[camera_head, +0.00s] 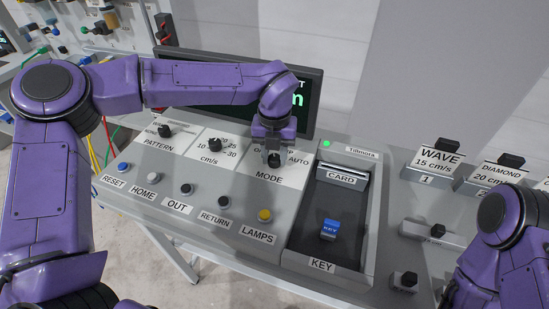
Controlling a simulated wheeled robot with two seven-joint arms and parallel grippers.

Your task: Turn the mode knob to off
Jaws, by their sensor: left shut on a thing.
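The mode knob (274,160) is a dark knob on the grey sloped control panel, above the label MODE. Part of the word AUTO shows to its right, and the lettering above it is mostly hidden by my arm. My left gripper (273,150) comes down from above and is shut on the mode knob. The fingers cover most of the knob, so its pointer direction cannot be told. My right arm shows at the lower right, but its gripper is outside the picture.
The pattern knob (165,131) and a speed knob (214,144) stand to the left. Buttons such as the yellow lamps button (265,215) line the front. A card tray (350,225) with a blue key (329,229) is at right. A screen (313,95) stands behind.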

